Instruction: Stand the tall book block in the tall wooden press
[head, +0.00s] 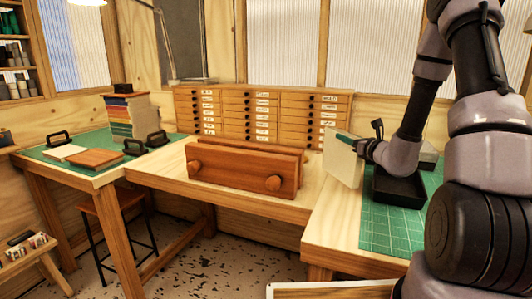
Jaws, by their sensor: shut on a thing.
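A black tray (399,190) sits on the right green mat (390,236), under my arm. A small-drawer cabinet (262,113) stands behind the press. The left table holds a stack of colored books (120,117), a brown board (95,158) and black-handled weights (157,139). Bare bench surrounds the press.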

